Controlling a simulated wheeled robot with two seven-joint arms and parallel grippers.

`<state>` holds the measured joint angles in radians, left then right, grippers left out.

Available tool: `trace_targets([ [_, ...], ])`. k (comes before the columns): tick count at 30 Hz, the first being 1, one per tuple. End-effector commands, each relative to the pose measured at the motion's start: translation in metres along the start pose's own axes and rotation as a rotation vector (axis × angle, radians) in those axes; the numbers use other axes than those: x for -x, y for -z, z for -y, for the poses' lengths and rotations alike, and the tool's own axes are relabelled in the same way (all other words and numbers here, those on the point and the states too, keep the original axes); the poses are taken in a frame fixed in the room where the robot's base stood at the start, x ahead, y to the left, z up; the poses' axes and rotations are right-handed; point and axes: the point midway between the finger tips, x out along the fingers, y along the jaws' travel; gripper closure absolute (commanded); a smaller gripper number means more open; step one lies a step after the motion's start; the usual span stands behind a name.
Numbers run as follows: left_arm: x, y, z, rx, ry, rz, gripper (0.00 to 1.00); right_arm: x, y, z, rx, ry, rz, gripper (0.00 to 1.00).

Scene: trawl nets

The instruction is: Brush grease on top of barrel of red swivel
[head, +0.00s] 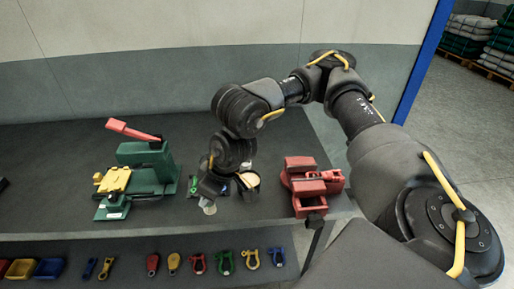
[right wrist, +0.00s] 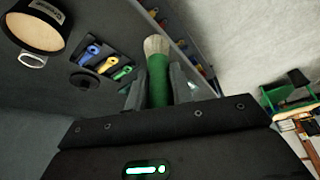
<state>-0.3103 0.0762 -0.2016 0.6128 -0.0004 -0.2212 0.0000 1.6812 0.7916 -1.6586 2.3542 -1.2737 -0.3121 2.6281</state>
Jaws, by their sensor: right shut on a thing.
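My right gripper (head: 210,197) is low over the bench in the head view, fingers pointing down. In the right wrist view it (right wrist: 158,92) is shut on the green handle of a brush (right wrist: 157,75). The brush's pale bristles (right wrist: 155,45) stick out past the fingertips and touch nothing that I can make out. A dark tray (right wrist: 103,62) beside the brush holds blue, yellow and green swivels. I cannot make out a red swivel there; the gripper may hide it. An open tin of cream-coloured grease (right wrist: 38,28) stands near the tray; it also shows in the head view (head: 248,181).
A red vise (head: 312,185) stands right of the gripper, and a green press with a red lever (head: 148,165) stands left. A lower ledge (head: 130,250) carries coloured shackles and small bins. The bench behind the press is clear.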

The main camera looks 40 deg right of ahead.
Motion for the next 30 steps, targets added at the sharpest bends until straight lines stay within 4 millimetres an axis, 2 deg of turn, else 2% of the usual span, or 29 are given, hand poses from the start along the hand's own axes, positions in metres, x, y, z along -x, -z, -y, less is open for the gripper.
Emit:
trace_targets([
  [2,-0.010,-0.001,0.003,-0.001,0.003,0.000,0.42,-0.009,0.001,-0.009,-0.049,0.016,-0.024,1.00],
  [6,-0.022,0.003,0.005,-0.002,0.007,-0.006,0.42,-0.009,0.001,-0.049,-0.146,0.025,-0.083,1.00],
  [12,-0.034,0.017,0.008,-0.001,0.009,-0.028,0.42,0.006,-0.016,-0.121,-0.274,0.021,-0.168,1.00],
  [15,-0.038,0.017,0.007,0.000,0.009,-0.029,0.42,0.016,-0.027,-0.151,-0.320,0.019,-0.202,1.00],
  [18,-0.041,0.015,0.006,0.000,0.008,-0.026,0.42,0.026,-0.034,-0.171,-0.350,0.018,-0.229,1.00],
  [23,-0.042,0.010,0.005,0.001,0.007,-0.019,0.42,0.035,-0.039,-0.187,-0.371,0.019,-0.252,1.00],
  [30,-0.043,0.009,0.005,0.001,0.007,-0.018,0.42,0.037,-0.040,-0.189,-0.374,0.021,-0.258,1.00],
])
